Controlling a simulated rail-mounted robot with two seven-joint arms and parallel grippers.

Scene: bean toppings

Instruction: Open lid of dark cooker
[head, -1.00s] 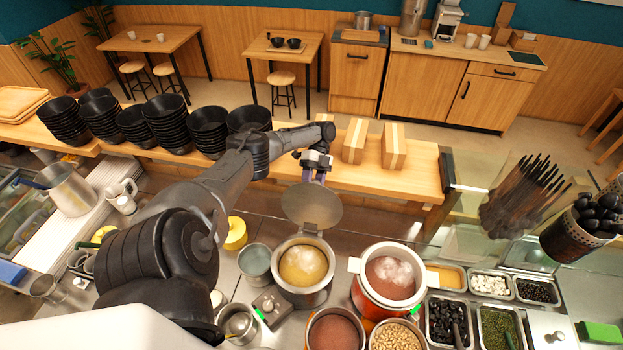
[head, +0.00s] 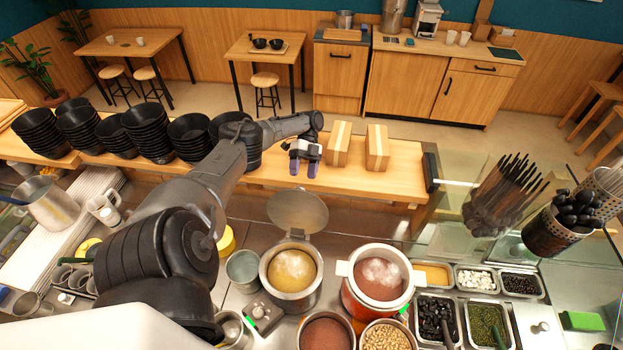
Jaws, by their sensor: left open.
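The dark cooker (head: 290,287) is a grey metal pot standing on the counter, with steaming yellow contents inside. Its round grey lid (head: 298,211) stands raised on the far side of the rim, tilted back. My left gripper (head: 303,170) is above and beyond the lid, with its two fingers pointing down and apart. It is open, empty and clear of the lid. A red cooker (head: 352,302) with a white rim stands to the right, uncovered, with steaming reddish-brown contents. My right gripper is not in view.
Stacks of black bowls (head: 146,130) line the wooden shelf behind. Topping trays (head: 435,318) and a chopstick holder (head: 492,205) are at the right. A metal cup (head: 242,268) stands left of the dark cooker.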

